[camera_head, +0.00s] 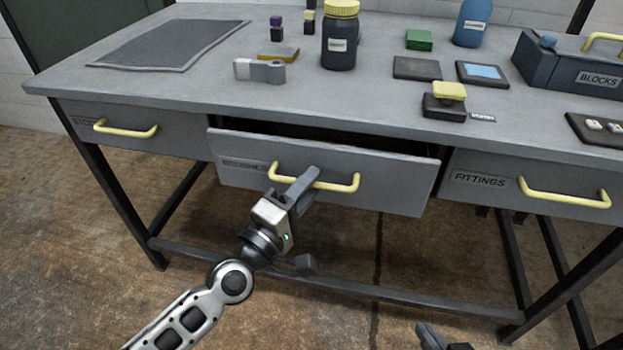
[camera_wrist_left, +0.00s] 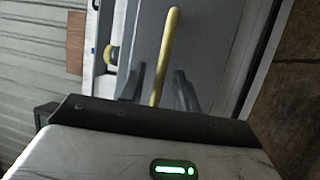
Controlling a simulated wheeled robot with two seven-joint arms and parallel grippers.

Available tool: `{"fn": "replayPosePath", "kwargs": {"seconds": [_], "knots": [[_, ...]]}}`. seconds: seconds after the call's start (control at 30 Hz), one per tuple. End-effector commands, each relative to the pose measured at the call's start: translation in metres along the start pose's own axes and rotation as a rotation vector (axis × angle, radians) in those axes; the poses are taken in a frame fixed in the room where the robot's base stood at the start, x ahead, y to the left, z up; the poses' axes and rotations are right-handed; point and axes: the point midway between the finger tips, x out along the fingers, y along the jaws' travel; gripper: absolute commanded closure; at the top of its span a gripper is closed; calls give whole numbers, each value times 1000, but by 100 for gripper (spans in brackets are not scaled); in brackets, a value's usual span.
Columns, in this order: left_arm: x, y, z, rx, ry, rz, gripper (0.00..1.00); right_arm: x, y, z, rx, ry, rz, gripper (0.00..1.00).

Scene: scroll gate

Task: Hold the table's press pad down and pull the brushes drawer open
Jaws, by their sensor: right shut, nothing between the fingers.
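The middle drawer (camera_head: 390,185) is pulled out partway, with a dark gap behind its front; its label is too blurred to read. My left gripper (camera_head: 305,195) is at its yellow bar handle (camera_head: 350,183). In the left wrist view, the fingers (camera_wrist_left: 158,88) stand apart on either side of the handle (camera_wrist_left: 167,50), with gaps showing. A yellow-topped block on a black base (camera_head: 446,104), which looks like the press pad, stands on the table (camera_head: 340,95) with nothing on it. My right gripper (camera_head: 432,337) is shut and empty at the bottom edge, away from the table.
A left drawer (camera_head: 175,135) and the FITTINGS drawer (camera_head: 480,180) look closed. On the tabletop are a dark jar (camera_head: 340,45), a grey mat (camera_head: 170,45), a green block (camera_head: 419,39), flat dark pads and a BLOCKS box (camera_head: 560,70). The table's crossbar runs low beneath.

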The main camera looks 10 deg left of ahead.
Motion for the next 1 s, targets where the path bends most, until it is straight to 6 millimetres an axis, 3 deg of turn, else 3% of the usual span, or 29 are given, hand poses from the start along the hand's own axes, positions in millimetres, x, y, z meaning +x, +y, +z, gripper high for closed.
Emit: {"fn": "replayPosePath", "kwargs": {"seconds": [0.13, 0.43, 0.57, 0.73, 0.87, 1.0], "knots": [[11, 0, 0, -1, 0, 0, 68, -1, 0, -2, -1, 5, 2, 100], [12, 0, 0, 0, -1, -1, 68, -2, 1, -4, -2, 10, 5, 100], [12, 0, 0, 0, -1, -1, 100, -3, 1, -4, -2, 10, 5, 100], [12, 0, 0, 0, -1, -1, 100, -3, 1, -4, -2, 9, 6, 100], [-2, 2, 6, 1, -2, -4, 100, -4, 1, -7, -3, 12, 7, 100], [-33, 8, 19, -1, -3, -7, 100, -9, 2, -16, -8, 30, 14, 100]]}}
